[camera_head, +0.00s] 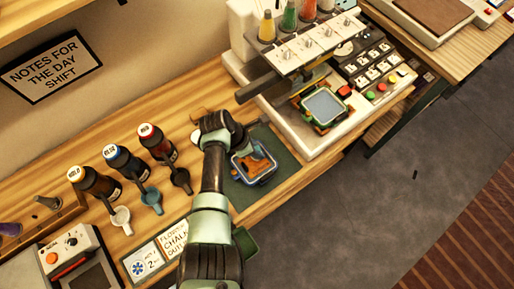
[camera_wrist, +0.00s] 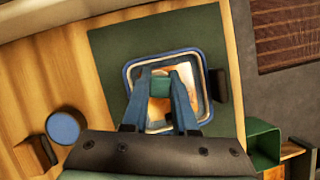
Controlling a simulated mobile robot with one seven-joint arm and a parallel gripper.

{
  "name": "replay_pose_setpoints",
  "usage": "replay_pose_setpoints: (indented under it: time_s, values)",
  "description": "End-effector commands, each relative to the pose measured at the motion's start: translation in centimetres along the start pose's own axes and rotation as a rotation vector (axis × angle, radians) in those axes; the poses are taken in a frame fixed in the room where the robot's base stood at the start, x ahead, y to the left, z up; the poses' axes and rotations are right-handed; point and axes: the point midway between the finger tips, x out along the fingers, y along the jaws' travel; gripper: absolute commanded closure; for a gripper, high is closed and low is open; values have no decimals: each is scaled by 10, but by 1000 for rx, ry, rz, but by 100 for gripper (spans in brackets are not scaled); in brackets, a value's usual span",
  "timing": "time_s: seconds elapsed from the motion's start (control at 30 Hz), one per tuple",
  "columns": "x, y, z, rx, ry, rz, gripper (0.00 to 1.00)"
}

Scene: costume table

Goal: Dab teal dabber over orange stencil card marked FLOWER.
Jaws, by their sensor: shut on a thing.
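My gripper (camera_wrist: 160,82) is shut on the teal dabber (camera_wrist: 160,85), which shows as a small teal block between the blue fingers in the wrist view. The dabber is over the blue-and-white-rimmed frame (camera_wrist: 206,108) on the green mat (camera_wrist: 110,45). In the head view the orange stencil card (camera_head: 259,161) lies inside this frame (camera_head: 237,171), partly covered by my wrist. Orange and pale patches show between the fingers. I cannot tell whether the dabber touches the card, and no lettering on it is readable.
Several bottles (camera_head: 94,182) and cups (camera_head: 120,217) stand left of my arm. A multi-spool embroidery machine (camera_head: 310,45) stands to the right, close to the mat. A green bin (camera_wrist: 263,142) is at the table's front edge. A blue round thing (camera_wrist: 63,127) lies left of the mat.

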Motion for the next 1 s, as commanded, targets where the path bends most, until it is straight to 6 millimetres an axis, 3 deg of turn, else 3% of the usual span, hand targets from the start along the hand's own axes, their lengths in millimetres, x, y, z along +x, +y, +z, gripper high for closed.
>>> replay_pose_setpoints:
  time_s: [0.47, 1.0]
  values:
    - [2, -2, -2, -1, 4, -4, 100]
    - [-35, -1, 14, -1, 2, -1, 100]
